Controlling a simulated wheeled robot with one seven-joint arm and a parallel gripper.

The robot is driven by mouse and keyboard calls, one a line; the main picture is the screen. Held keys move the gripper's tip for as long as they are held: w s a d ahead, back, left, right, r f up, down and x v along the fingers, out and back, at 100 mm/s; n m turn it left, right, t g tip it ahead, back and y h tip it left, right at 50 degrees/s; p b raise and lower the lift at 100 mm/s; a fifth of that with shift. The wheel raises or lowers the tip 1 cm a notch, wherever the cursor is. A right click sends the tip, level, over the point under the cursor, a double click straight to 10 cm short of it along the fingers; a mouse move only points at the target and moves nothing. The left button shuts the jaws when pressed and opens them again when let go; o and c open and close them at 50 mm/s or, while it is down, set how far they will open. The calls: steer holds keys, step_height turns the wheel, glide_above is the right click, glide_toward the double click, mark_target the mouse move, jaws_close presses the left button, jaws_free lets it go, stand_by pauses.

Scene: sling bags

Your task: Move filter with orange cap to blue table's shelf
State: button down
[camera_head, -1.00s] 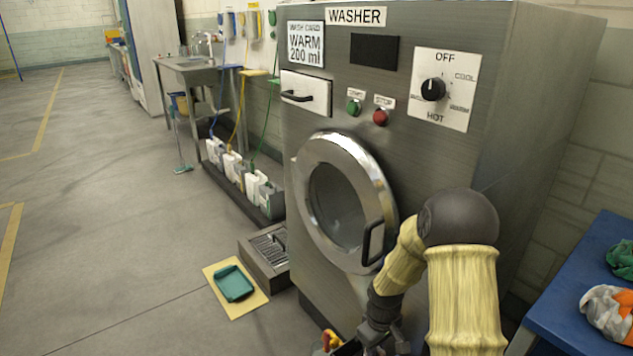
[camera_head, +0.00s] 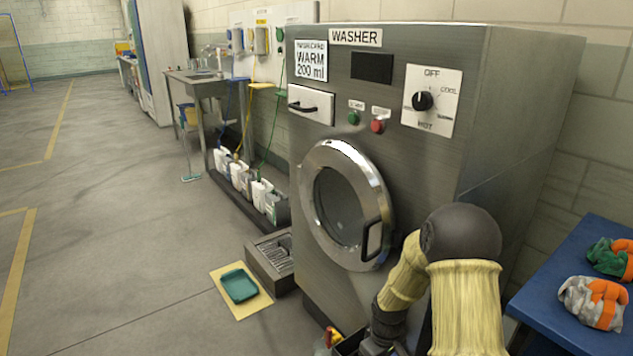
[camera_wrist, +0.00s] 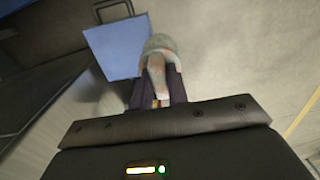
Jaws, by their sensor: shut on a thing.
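In the wrist view my gripper (camera_wrist: 157,92) is shut on a grey, rounded thing with faint orange patches (camera_wrist: 159,58). It sticks out beyond the two dark fingers, and the view is blurred. I cannot tell whether it is the filter, and I see no clear orange cap. The blue table (camera_head: 572,278) stands at the right. Its top shows, but its shelf is out of view.
Cloth bundles in grey and orange (camera_head: 594,303) and green and orange (camera_head: 612,258) lie on the table. The washer (camera_head: 420,185) stands close beyond my arm, its round door (camera_head: 345,205) shut. A teal tray (camera_head: 239,286) lies on a yellow mat. The floor at left is clear.

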steer(key=shift+w+r+m+p, duration=0.1)
steer(key=shift+r+m+p, duration=0.2)
steer(key=shift+r+p, duration=1.15)
step_height(320, 180, up, 20)
steer(key=m+p, duration=0.6)
steer(key=p, duration=2.2)
steer(key=shift+f, duration=0.1)
